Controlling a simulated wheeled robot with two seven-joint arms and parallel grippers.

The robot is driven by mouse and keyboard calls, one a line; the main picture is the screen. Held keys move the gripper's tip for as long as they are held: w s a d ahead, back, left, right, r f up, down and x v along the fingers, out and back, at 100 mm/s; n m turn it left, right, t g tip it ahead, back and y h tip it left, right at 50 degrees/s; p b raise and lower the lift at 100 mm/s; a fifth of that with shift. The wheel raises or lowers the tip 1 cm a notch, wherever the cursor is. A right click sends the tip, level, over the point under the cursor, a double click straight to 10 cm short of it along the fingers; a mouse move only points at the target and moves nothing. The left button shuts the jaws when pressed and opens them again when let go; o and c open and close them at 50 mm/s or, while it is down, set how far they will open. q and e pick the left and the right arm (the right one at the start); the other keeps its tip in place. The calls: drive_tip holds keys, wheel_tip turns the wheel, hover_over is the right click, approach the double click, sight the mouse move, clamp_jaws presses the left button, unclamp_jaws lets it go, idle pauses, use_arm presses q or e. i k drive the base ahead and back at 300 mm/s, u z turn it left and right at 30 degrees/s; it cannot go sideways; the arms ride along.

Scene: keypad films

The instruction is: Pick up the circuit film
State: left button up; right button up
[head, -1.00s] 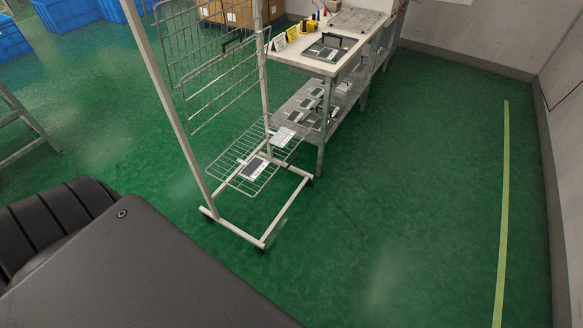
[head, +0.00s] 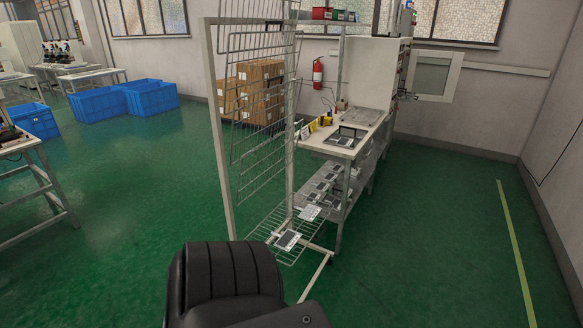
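A white film with a dark panel (head: 288,240) lies on the low wire shelf (head: 268,226) of a white rack. A paler film (head: 310,212) lies behind it on the same shelf. Both are small in view, and I cannot tell which film is the circuit film. More small dark-and-white pieces (head: 327,178) lie on the lower shelf of the workbench. Neither of my grippers shows. A black ribbed part of my own body fills the bottom middle of the view.
The wheeled rack (head: 218,135) stands left of the workbench (head: 318,141), its upper wire shelves hanging steeply. A dark plate (head: 346,137) with a handle lies on the bench top. Blue crates (head: 97,104) and cartons (head: 259,85) stand behind. Green floor (head: 440,225) is clear to the right.

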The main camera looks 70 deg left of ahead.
sight(286, 242)
drive_tip(key=u, duration=0.15)
drive_tip(key=i, duration=1.95)
drive_tip(key=u, duration=0.7)
drive_tip(key=i, duration=1.6)
drive_tip(key=u, duration=1.9)
drive_tip(key=i, duration=0.9)
drive_tip(key=u, duration=0.95)
